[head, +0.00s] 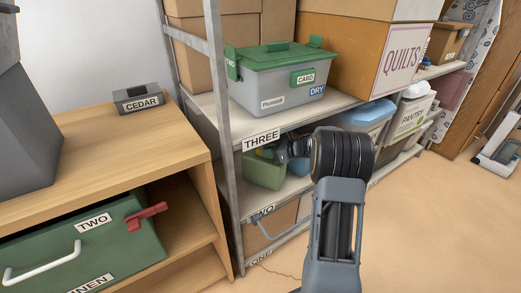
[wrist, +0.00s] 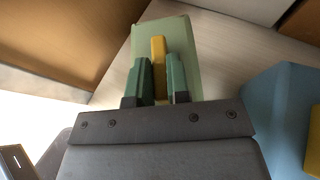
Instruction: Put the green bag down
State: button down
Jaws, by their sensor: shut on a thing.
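The pale green bag (wrist: 190,45) has a yellow handle (wrist: 158,62). In the wrist view my gripper (wrist: 159,78) is shut on this handle, with one green finger on each side. In the head view the green bag (head: 263,173) is inside the rack bay above the label TWO and below the board marked THREE. My gripper (head: 279,152) reaches in from the right and partly hides the bag. The bag looks upright, at or just above the shelf board; I cannot tell whether its base touches.
A grey box with a green lid (head: 283,80) stands on the board above. A blue item (wrist: 275,110) is close at the right in the wrist view. A rack post (head: 222,130) stands left of the bag. A light blue-lidded tub (head: 367,113) is farther right.

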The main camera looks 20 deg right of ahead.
jog(key=shift+w+a, duration=0.55)
jog(key=shift+a, duration=0.05)
jog(key=shift+w, duration=0.2)
jog(key=shift+a+f, duration=0.1)
jog(key=shift+f, duration=0.15)
jog(key=shift+f, duration=0.2)
jog(key=c, duration=1.1)
grip_release()
jog(key=shift+s, duration=0.1)
